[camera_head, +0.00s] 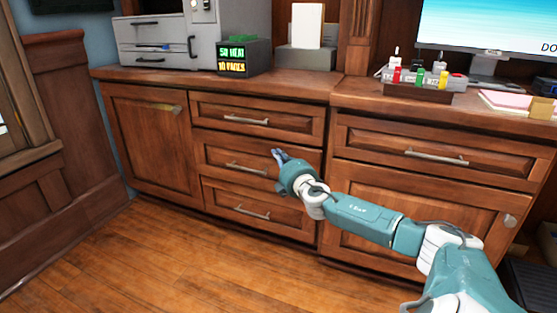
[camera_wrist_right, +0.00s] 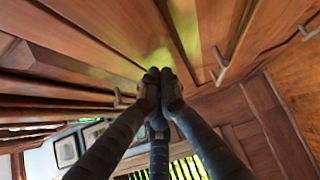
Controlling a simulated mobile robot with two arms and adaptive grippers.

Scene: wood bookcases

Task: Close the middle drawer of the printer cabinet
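The printer cabinet (camera_head: 180,85) is brown wood, with a door at the left and a column of three drawers beside it. The middle drawer (camera_head: 218,156) has a horizontal metal bar handle (camera_head: 246,168). Its front looks flush or nearly flush with the drawers above and below; a small gap cannot be told. My right gripper (camera_head: 280,156) is at the right end of the middle drawer's front, right of the handle. In the right wrist view its dark fingers (camera_wrist_right: 160,76) come together at the tips against or close to a wood front, with nothing seen between them. My left gripper is out of view.
A grey printer (camera_head: 165,40) and a lit sign box (camera_head: 240,57) stand on the cabinet top. A second cabinet (camera_head: 430,160) stands to the right, with a bottle tray (camera_head: 417,93) and monitor (camera_head: 490,25) on top. The wooden floor (camera_head: 150,255) in front is clear.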

